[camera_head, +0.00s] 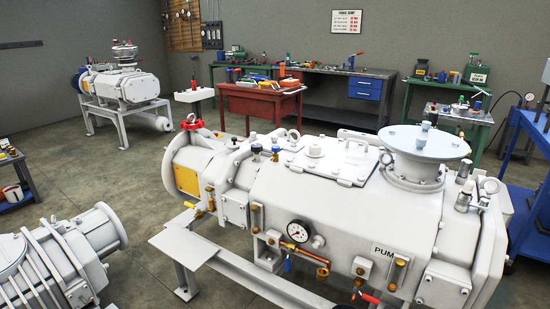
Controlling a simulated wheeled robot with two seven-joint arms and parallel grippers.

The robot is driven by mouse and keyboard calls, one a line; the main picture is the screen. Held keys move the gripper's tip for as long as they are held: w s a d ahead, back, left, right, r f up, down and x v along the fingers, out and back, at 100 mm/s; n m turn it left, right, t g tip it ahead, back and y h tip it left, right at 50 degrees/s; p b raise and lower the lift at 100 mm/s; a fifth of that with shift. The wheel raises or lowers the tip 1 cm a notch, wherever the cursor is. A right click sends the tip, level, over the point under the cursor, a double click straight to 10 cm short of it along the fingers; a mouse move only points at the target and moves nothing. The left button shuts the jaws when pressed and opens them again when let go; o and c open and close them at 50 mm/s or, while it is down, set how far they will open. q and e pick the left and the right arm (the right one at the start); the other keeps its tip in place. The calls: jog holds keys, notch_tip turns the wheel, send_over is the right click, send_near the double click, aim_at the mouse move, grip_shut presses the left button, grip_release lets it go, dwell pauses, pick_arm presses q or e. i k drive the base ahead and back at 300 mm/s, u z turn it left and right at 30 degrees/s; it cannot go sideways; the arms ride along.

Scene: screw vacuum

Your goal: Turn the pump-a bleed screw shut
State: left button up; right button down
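A large white vacuum pump (330,205) stands close in front of me, with a plate whose visible letters read "PUM" (384,251). The rest of the plate's lettering is hidden or unclear. On its near side are a round pressure gauge (298,230), a brass fitting (295,248) and a brass sight tube (397,272). A black-topped knob (256,149) and a blue-topped knob (275,151) stand on its upper left part. I cannot tell which part is the bleed screw. Neither of my grippers shows in the head view.
A grey flat shelf (184,246) juts out at the pump's left. Another pump (50,262) fills the lower left corner. A red workbench (262,102), a blue-drawered bench (364,88) and a third pump (120,86) stand behind. Open floor (130,185) lies to the left.

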aim_at(276, 149)
jog(key=u, duration=0.5)
jog(key=i, duration=1.35)
jog(key=u, duration=0.5)
